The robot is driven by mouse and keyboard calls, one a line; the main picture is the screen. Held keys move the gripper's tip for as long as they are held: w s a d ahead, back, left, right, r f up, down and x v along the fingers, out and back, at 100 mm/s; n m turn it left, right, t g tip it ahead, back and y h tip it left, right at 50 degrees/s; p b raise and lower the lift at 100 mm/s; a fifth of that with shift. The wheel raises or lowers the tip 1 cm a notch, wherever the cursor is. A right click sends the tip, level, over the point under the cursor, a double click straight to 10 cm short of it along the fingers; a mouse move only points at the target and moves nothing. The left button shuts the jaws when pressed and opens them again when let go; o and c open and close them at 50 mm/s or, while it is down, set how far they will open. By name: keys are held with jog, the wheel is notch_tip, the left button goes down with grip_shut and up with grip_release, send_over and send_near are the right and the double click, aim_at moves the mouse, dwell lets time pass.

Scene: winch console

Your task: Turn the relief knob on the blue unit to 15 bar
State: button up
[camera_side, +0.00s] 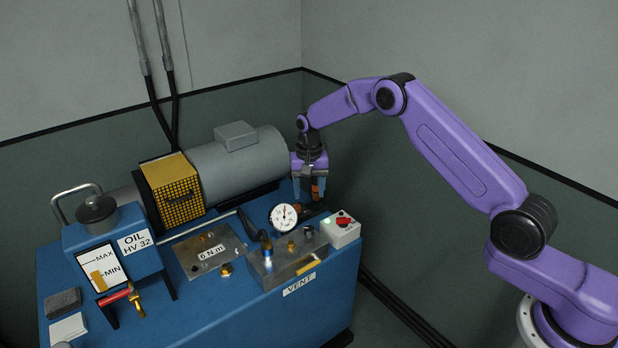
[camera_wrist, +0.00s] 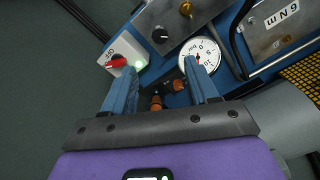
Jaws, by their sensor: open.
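The blue unit (camera_side: 230,322) carries a metal valve block (camera_side: 270,277) on its top; the block also shows in the wrist view (camera_wrist: 203,11). A black knob (camera_wrist: 160,35) with a small pale mark and a brass knob (camera_wrist: 186,9) stand on the block; I cannot tell for sure which is the relief knob. A round white gauge (camera_side: 284,216) sits behind the block and also shows in the wrist view (camera_wrist: 201,54); its reading is too small to tell. My gripper (camera_side: 308,195) is open and empty, pointing down behind the block, apart from both knobs. Its blue fingers frame the wrist view (camera_wrist: 162,68).
A white box (camera_side: 341,229) with a red switch (camera_wrist: 117,62) and a lit green lamp stands beside the block. Copper-coloured fittings (camera_wrist: 156,102) lie below my fingers. A grey motor (camera_side: 238,161) stands left of my gripper. A yellow lever (camera_side: 309,267) is above the VENT label.

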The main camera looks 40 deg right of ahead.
jog(key=shift+r, duration=1.85)
jog(key=s+a+r+n, duration=0.4)
jog(key=s+a+r, duration=0.15)
jog(key=s, duration=0.45)
jog(key=s+a+r+n, duration=0.4)
jog(key=s+r+n, duration=0.15)
jog(key=s, duration=0.45)
jog(key=s+d+n, duration=0.4)
jog(key=s+d, duration=0.1)
jog(key=s, duration=0.8)
jog(key=s+d+r+n, duration=0.1)
jog(key=s+d+n, duration=0.3)
jog(key=s, duration=0.9)
jog(key=shift+s+d+n, duration=0.35)
jog(key=shift+n, duration=0.2)
